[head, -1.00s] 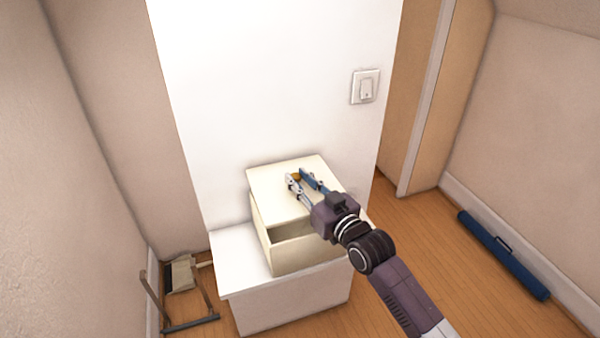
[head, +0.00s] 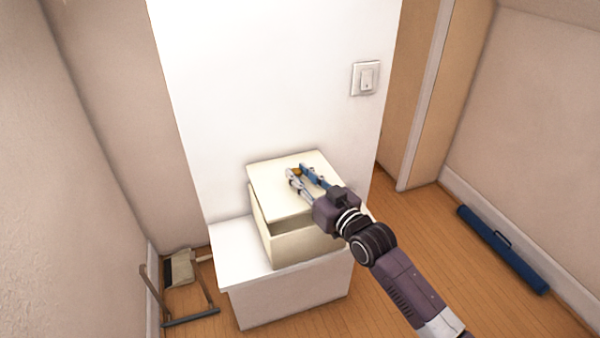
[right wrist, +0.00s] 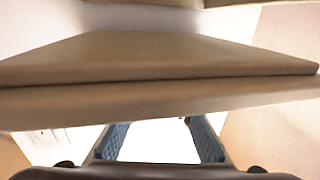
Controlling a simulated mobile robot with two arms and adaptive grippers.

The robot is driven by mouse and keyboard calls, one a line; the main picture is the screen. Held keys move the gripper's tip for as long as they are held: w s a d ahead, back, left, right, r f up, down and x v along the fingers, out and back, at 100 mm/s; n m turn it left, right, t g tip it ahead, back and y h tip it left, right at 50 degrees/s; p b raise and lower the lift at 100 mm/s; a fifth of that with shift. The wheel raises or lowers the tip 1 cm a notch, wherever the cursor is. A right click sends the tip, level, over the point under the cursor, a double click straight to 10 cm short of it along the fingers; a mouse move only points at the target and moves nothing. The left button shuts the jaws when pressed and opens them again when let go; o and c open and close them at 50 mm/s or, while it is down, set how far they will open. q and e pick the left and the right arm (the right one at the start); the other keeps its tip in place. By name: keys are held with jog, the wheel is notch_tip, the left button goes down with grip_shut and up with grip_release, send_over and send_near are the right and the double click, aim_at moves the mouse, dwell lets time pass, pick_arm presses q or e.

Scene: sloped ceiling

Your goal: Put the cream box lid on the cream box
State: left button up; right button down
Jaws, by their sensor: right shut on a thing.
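The cream box (head: 300,248) stands on a white ledge against the white wall section. The cream box lid (head: 276,192) is over the box, with a narrow dark gap showing under its front edge toward the right. I cannot tell whether its back edge touches the box. My right gripper (head: 297,172) is shut on the small orange-brown knob of the lid, reaching in from the lower right. In the right wrist view, the blue-sided fingers (right wrist: 160,135) show at the bottom, below broad tan surfaces seen nearly edge-on. My left gripper is not in view.
The white ledge (head: 232,245) has bare room left of the box. The white wall rises close behind, with a switch (head: 366,78). A dustpan and a frame (head: 180,270) lie on the floor at left. A blue tube (head: 503,250) lies at right.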

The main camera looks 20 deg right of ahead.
jog(key=shift+f+b, duration=1.3)
jog(key=shift+f, duration=0.9)
jog(key=c, duration=1.6)
grip_release()
jog(key=shift+f, duration=0.2)
jog(key=v, duration=1.2)
jog(key=shift+r, duration=0.25)
jog(key=shift+s+f, duration=0.1)
